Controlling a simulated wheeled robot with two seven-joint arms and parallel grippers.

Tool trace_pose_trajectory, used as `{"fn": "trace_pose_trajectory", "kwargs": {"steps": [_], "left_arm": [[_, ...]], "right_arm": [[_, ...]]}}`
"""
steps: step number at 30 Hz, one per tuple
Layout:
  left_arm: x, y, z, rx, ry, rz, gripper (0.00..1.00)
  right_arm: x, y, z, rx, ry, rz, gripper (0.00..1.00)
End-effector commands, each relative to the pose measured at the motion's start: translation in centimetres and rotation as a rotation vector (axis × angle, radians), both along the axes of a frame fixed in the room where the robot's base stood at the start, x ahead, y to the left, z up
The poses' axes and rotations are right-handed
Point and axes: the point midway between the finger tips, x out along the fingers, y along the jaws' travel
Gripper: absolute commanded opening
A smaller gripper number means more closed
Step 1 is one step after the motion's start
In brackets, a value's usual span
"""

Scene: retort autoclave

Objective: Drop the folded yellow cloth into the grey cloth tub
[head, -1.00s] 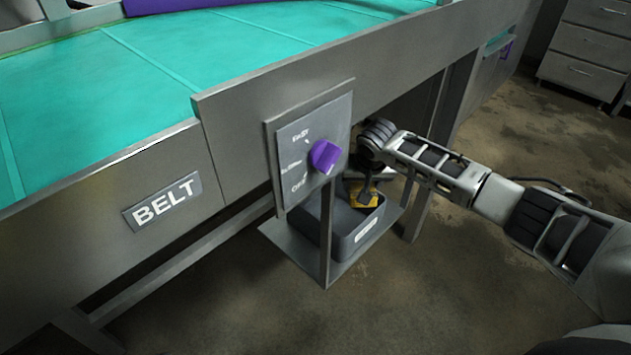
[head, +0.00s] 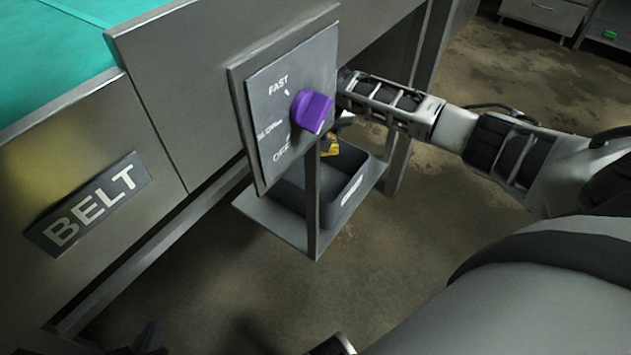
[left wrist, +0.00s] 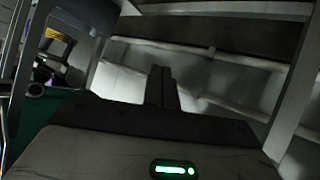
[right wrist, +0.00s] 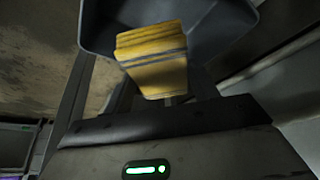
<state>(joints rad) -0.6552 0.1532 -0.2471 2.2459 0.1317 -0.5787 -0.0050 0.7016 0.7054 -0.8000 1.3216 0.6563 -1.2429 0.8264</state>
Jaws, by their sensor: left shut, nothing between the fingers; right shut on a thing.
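The folded yellow cloth (head: 330,147) shows partly behind the purple knob's panel, over the grey cloth tub (head: 350,182). In the right wrist view the cloth (right wrist: 152,62), with dark stripes, is between the fingers of my right gripper (right wrist: 170,98), in front of the tub (right wrist: 215,30). The fingertips are mostly hidden by the cloth. In the head view the right gripper is hidden behind the knob and panel. How high the cloth is above the tub floor I cannot tell. My left gripper (left wrist: 161,88) is shut and empty, away from the tub.
The tub stands on a metal shelf (head: 275,222) hung under the belt frame. The control panel (head: 270,110) with its purple knob (head: 311,110) juts out in front of it. A table leg (head: 400,150) is right of the shelf. Open floor (head: 440,230) lies to the right.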

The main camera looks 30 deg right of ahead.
Motion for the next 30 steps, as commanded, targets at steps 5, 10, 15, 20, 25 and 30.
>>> {"fn": "trace_pose_trajectory", "kwargs": {"steps": [5, 10, 15, 20, 25, 30], "left_arm": [[0.2, -0.4, -1.9, -0.003, 0.03, -0.014, 0.0], [0.3, -0.5, -2.4, -0.004, 0.038, -0.018, 0.0], [0.3, -0.6, -2.6, -0.002, 0.047, -0.021, 0.0], [0.3, -0.6, -2.7, -0.002, 0.049, -0.022, 0.0], [0.3, -0.7, -2.6, -0.004, 0.047, -0.023, 0.0], [0.3, -0.7, -2.5, -0.004, 0.045, -0.022, 0.0]], "right_arm": [[0.0, 0.0, -1.0, 0.0, -0.001, 0.0, 0.4], [0.0, 0.0, -1.2, 0.0, 0.0, 0.0, 0.4], [0.0, 0.0, -1.2, 0.0, 0.0, 0.0, 0.4], [0.0, 0.0, -1.2, 0.0, 0.0, 0.0, 0.69], [0.0, 0.0, -1.2, 0.0, 0.0, 0.0, 0.84], [0.0, 0.0, -1.1, 0.0, 0.0, 0.0, 0.84]]}}
